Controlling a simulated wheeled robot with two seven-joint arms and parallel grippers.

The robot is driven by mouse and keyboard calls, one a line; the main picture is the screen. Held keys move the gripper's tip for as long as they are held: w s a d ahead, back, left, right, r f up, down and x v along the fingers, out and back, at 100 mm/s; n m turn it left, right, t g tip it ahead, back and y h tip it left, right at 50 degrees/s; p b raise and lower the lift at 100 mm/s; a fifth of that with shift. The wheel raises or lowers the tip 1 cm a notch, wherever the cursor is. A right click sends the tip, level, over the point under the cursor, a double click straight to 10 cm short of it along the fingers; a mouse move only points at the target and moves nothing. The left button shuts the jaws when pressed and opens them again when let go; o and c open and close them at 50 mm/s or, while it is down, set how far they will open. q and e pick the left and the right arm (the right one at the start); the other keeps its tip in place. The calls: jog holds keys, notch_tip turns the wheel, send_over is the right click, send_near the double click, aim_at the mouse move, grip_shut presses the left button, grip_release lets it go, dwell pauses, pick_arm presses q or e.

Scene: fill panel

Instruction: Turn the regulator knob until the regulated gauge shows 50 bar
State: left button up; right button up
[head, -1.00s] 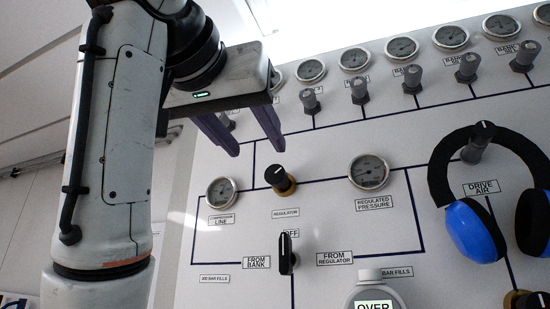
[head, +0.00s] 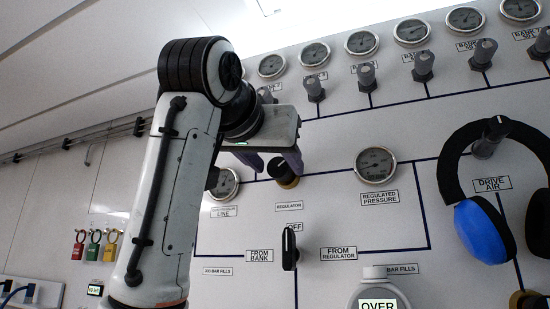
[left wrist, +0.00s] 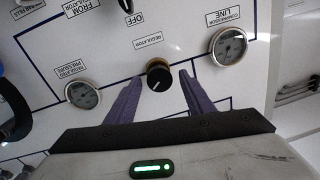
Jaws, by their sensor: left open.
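The regulator knob (head: 281,168) is a black knob on a brass base on the white panel. It also shows in the left wrist view (left wrist: 158,78), with a white pointer mark. My left gripper (head: 274,165) is open at the knob. In the left wrist view its two purple fingers (left wrist: 157,84) stand on either side of the knob, with gaps showing on both sides. The regulated pressure gauge (head: 376,163) is right of the knob in the head view and shows in the left wrist view (left wrist: 82,95). Its needle is too small to read. My right gripper is not in view.
The compressor line gauge (head: 225,184) is partly behind my left gripper. A black selector handle (head: 289,248) sits below the knob. Blue ear defenders (head: 478,232) hang at the right. Several bank valves (head: 367,76) line the upper panel. A grey device (head: 377,290) stands at the bottom.

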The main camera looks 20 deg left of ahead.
pick_arm(q)
jog(key=c, duration=1)
jog(key=shift+n, duration=0.5)
jog(key=o, duration=1)
jog(key=s+b, duration=0.3)
jog(key=s, duration=0.7)
jog(key=shift+s+d, duration=0.2)
jog(key=shift+s, duration=0.05)
dwell(0.8)
